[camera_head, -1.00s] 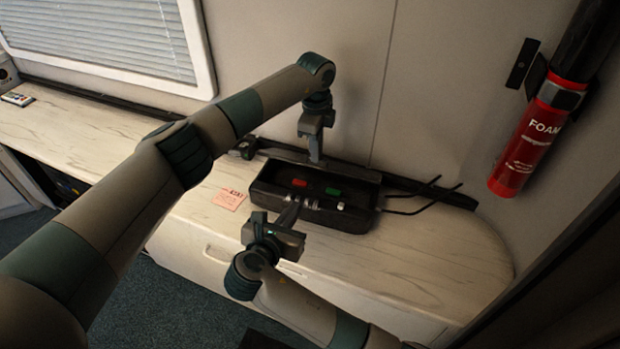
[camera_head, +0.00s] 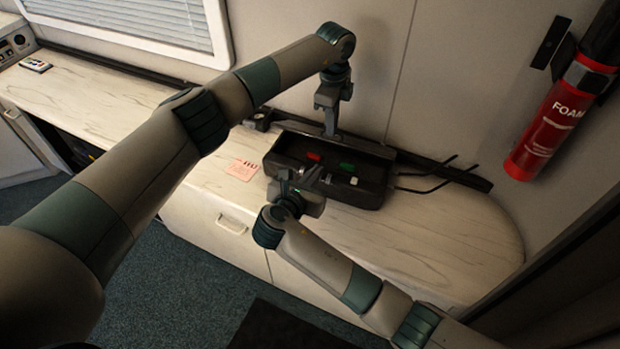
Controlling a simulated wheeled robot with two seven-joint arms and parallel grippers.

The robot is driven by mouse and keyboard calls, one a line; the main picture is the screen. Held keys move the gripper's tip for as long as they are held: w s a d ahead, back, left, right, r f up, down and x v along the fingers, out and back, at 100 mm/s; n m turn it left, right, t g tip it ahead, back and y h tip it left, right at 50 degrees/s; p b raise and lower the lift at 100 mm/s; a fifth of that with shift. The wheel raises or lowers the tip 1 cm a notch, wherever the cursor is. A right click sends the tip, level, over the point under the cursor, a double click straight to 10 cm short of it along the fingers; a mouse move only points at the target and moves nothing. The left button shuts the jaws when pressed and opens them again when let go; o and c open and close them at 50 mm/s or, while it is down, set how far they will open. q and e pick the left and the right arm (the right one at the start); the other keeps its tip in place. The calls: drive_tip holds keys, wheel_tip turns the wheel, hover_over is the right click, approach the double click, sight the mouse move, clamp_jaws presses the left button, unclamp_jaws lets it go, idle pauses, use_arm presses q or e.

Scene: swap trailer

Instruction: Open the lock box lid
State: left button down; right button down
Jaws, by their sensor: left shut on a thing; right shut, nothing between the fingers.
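The lock box (camera_head: 372,196) is a black box on the pale counter against the wall. Its inside is open to view, with a red piece (camera_head: 313,156) and a green piece (camera_head: 347,167) in it. The dark lid (camera_head: 372,147) appears raised along the back edge. My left gripper (camera_head: 331,132) points down at the back of the box, shut on what looks like the lid's edge; the contact is small and dark. My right gripper (camera_head: 312,176) is shut and empty at the box's front left edge, hiding part of it.
A pink note (camera_head: 242,170) lies left of the box. Dark cables or rods (camera_head: 430,178) stick out to its right. A red foam extinguisher (camera_head: 548,130) hangs on the right wall. The counter (camera_head: 450,240) is clear at the right.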

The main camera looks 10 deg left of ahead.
sight(329, 142)
drive_tip(key=x, duration=0.4)
drive_tip(key=shift+w+d+f, duration=0.1)
drive_tip(key=shift+w+f, duration=0.05)
drive_tip(key=shift+w, duration=0.25)
drive_tip(key=shift+w+d+r, duration=0.1)
drive_tip(key=shift+w+r, duration=0.15)
drive_tip(key=shift+r, duration=0.3)
drive_tip(key=shift+w+r, duration=0.3)
drive_tip(key=shift+r, duration=0.2)
drive_tip(key=shift+w+d+r, duration=0.1)
drive_tip(key=shift+w+r, duration=0.3)
drive_tip(key=shift+r, duration=0.25)
